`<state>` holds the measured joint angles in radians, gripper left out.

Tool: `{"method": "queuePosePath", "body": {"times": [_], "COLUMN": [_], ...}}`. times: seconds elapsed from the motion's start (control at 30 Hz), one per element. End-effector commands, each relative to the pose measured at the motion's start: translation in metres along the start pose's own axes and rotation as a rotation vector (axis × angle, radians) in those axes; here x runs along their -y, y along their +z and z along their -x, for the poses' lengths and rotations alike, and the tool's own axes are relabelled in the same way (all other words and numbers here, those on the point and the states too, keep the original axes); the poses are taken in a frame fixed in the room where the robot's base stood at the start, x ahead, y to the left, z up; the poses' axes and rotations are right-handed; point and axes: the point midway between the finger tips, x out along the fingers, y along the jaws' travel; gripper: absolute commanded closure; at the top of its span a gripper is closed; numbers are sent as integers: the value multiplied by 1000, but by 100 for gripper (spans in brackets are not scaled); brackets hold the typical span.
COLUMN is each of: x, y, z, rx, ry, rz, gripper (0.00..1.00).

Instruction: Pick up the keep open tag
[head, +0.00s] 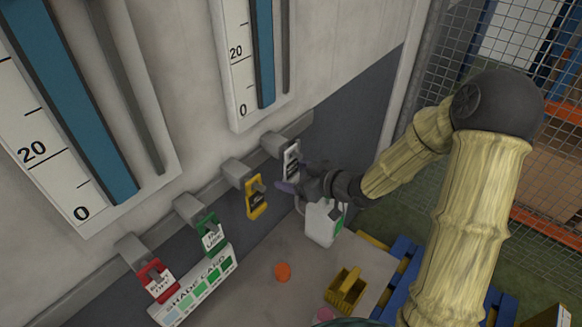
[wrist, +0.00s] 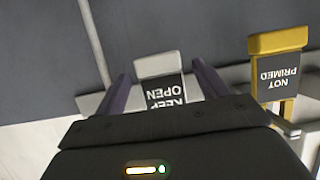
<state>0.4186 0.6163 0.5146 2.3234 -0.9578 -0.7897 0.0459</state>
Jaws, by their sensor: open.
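The keep open tag (head: 292,160) is a white tag with a dark label, hanging on the rightmost peg of the wall rail in the head view. In the wrist view the keep open tag (wrist: 160,76) shows upside down between my fingers, its lower part hidden behind my gripper body. My gripper (head: 289,180) is at the tag in the head view. Its two purple fingers (wrist: 160,82) are open, one on each side of the tag, with a visible gap on both sides.
A yellow not primed tag (wrist: 280,75) hangs beside it, close to my gripper; it also shows in the head view (head: 256,200). Green (head: 211,236) and red (head: 157,281) tags hang further left. Below are a shade card (head: 198,288), a white jug (head: 321,224) and a yellow holder (head: 347,290).

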Motion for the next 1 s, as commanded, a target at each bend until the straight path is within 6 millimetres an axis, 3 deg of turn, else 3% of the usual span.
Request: {"method": "queuePosePath", "body": {"times": [0.2, 0.7, 0.93, 1.0], "x": [1, 1, 1, 1], "y": [-1, 0, -1, -1], "z": [-18, -18, -18, -18], "rx": [0, 0, 0, -1], "ry": [-2, -1, -1, -1], "rz": [0, 1, 1, 1], "gripper": [27, 27, 72, 75]}}
